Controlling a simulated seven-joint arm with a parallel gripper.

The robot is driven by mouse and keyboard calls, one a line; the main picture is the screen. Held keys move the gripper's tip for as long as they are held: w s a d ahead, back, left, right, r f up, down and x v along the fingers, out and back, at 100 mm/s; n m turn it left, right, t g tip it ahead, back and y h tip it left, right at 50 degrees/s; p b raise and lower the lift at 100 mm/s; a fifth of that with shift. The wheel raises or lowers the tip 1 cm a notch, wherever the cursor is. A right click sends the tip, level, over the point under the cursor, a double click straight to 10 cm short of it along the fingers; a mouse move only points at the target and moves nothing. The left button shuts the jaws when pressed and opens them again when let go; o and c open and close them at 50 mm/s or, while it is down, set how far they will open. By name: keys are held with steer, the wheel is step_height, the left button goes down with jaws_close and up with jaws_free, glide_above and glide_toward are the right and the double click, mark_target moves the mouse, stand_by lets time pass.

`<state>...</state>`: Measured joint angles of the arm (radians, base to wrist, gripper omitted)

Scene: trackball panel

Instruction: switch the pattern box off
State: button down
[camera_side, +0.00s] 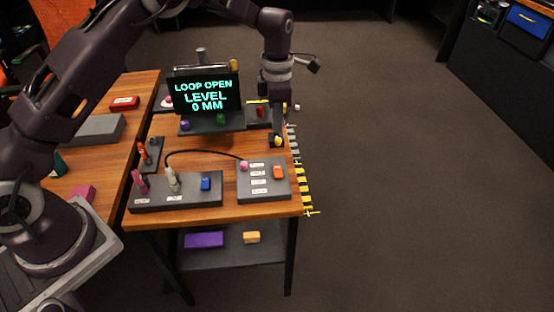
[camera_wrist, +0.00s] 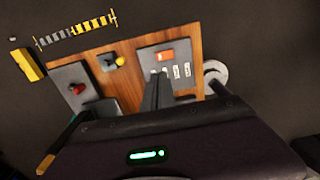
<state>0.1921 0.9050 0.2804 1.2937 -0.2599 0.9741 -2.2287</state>
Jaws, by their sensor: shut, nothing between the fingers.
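A grey box (camera_side: 250,192) at the front right of the wooden table carries a pink knob (camera_side: 244,166), a column of white labels and an orange switch (camera_side: 278,172). I cannot read its labels, so I cannot confirm it is the pattern box. In the wrist view the grey box (camera_wrist: 148,54) shows beyond my fingers, with the orange switch (camera_wrist: 166,56) at its far side. The switch's setting is too small to tell. My gripper (camera_side: 278,128) points down over the table's right side, behind the box. Its shut, empty fingers (camera_wrist: 157,78) partly hide the box in the wrist view.
A yellow ball (camera_side: 278,141) on a dark base sits by my fingertips. A screen (camera_side: 207,95) reads "LOOP OPEN LEVEL 0 MM". A long grey panel (camera_side: 190,203) with levers and a blue switch (camera_side: 206,184) stands left of the box. A black cable runs to the box.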

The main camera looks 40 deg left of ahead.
mark_target(277, 168)
step_height(277, 168, down, 14)
steer(key=shift+r, duration=0.1)
stand_by(0.5)
steer(key=shift+a+f, duration=0.1)
steer(key=shift+f, duration=0.25)
steer(key=shift+s, duration=0.1)
steer(key=shift+s+d+r, duration=0.25)
steer(key=shift+s+d, duration=0.25)
steer(key=shift+d, duration=0.1)
step_height(277, 168, up, 14)
steer(key=shift+s+d, duration=0.2)
